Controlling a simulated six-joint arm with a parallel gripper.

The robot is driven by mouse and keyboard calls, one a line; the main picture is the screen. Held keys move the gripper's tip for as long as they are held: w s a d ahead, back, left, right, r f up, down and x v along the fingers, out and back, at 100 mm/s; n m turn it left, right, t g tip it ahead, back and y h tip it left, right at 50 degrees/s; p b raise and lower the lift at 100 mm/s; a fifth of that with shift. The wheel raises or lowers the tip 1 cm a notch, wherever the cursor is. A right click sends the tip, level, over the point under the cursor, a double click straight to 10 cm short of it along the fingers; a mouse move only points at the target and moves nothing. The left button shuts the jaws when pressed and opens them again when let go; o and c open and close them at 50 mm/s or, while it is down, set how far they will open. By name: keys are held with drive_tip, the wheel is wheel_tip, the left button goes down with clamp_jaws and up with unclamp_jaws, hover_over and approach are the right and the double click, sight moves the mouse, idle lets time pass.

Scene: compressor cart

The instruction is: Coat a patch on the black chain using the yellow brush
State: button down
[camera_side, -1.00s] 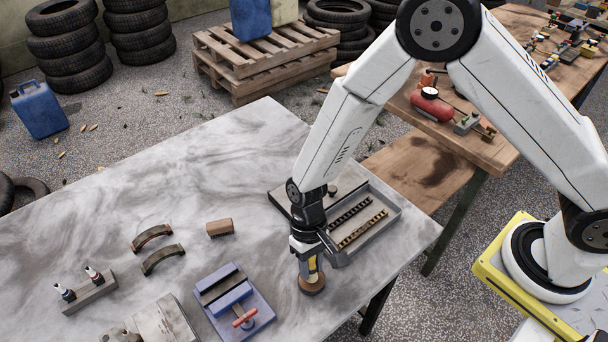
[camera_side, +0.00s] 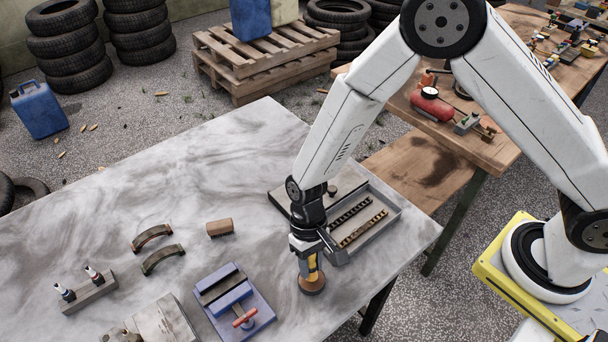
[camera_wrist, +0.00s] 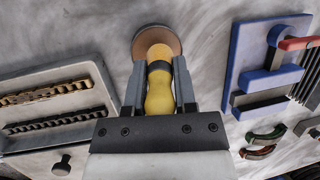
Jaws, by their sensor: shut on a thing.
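My gripper (camera_side: 311,262) points down near the right edge of the table, its fingers closed around the yellow brush (camera_side: 313,264). In the wrist view the brush's yellow handle (camera_wrist: 159,92) with a dark band lies between the fingers of my gripper (camera_wrist: 160,88). The handle's lower end meets a round brown disc (camera_side: 312,284); I cannot tell whether this is a stand or the brush head. The black chain (camera_side: 350,214) lies straight in a grey tray (camera_side: 392,222), behind the gripper. It also shows in the wrist view (camera_wrist: 50,122) at left.
A brass-coloured chain (camera_side: 363,230) lies beside the black one. A blue vise (camera_side: 235,302) stands left of the gripper. A wooden block (camera_side: 220,227), two curved shoes (camera_side: 152,237) and a bottle rack (camera_side: 89,292) lie further left. The table's middle is clear.

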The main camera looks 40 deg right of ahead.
drive_tip(key=shift+r, duration=3.1)
drive_tip(key=shift+w+d+r, duration=0.15)
drive_tip(key=shift+w+d, duration=0.2)
drive_tip(key=shift+d, duration=0.05)
drive_tip(key=w+d+r, duration=0.4)
drive_tip(key=d, duration=0.7)
drive_tip(key=w+d+r, duration=0.3)
drive_tip(key=w+d, duration=0.2)
drive_tip(key=d, duration=0.5)
drive_tip(key=s+d+f, duration=0.1)
drive_tip(key=d, duration=0.1)
drive_tip(key=s+d+f, duration=0.1)
drive_tip(key=shift+s+d+f, duration=0.1)
drive_tip(key=shift+d+f, duration=0.25)
drive_tip(key=shift+d, duration=0.05)
drive_tip(key=shift+f, duration=0.1)
drive_tip(key=shift+f, duration=2.4)
